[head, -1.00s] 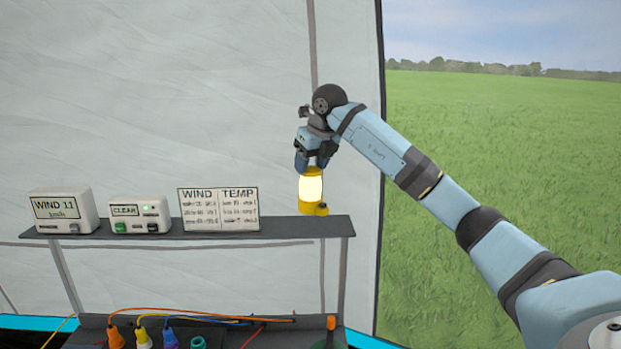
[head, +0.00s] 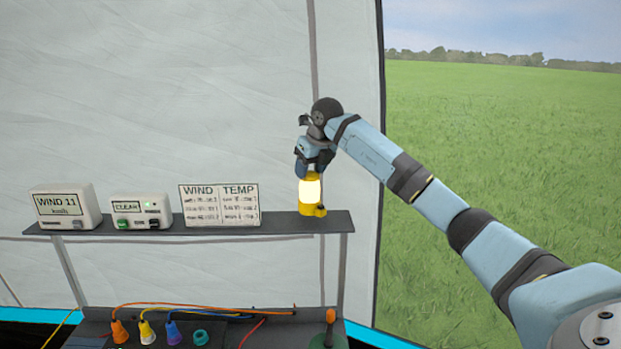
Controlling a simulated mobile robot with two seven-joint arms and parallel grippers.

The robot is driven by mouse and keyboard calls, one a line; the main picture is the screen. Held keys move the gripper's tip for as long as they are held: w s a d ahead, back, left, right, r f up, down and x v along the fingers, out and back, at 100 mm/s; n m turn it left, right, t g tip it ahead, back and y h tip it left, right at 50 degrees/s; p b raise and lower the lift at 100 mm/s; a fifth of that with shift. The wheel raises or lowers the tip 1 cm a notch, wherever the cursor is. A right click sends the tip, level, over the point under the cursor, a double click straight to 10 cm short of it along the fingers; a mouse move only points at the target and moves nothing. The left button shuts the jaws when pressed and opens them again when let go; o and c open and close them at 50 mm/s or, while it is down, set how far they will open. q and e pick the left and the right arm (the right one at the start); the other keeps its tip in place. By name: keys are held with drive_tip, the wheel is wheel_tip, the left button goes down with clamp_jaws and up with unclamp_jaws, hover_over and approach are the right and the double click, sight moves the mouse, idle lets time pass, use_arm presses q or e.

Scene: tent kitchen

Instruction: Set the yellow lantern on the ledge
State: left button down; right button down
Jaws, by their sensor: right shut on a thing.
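The yellow lantern (head: 310,193), with a glowing pale middle, is upright at the right end of the dark ledge (head: 275,229). Its base appears to be at the ledge's top surface; I cannot tell for certain whether it touches. My right gripper (head: 311,170) points down from above and is shut on the lantern's top, hiding that part. My left gripper is not in view.
On the ledge to the left stand a WIND box (head: 64,208), a CLEAR box (head: 141,211) and a WIND/TEMP card (head: 219,205). Below is a panel with colored plugs (head: 147,333) and cables. The ledge's right end is narrow beside the lantern.

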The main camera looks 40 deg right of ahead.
sight(312, 173)
wheel_tip(312, 173, down, 2)
drive_tip(key=shift+f, duration=0.2)
drive_tip(key=shift+w+f+p, duration=0.1)
drive_tip(key=shift+f+p, duration=0.1)
drive_tip(key=shift+p, duration=0.35)
drive_tip(key=shift+d+f, duration=0.15)
drive_tip(key=shift+c, duration=1.9)
unclamp_jaws()
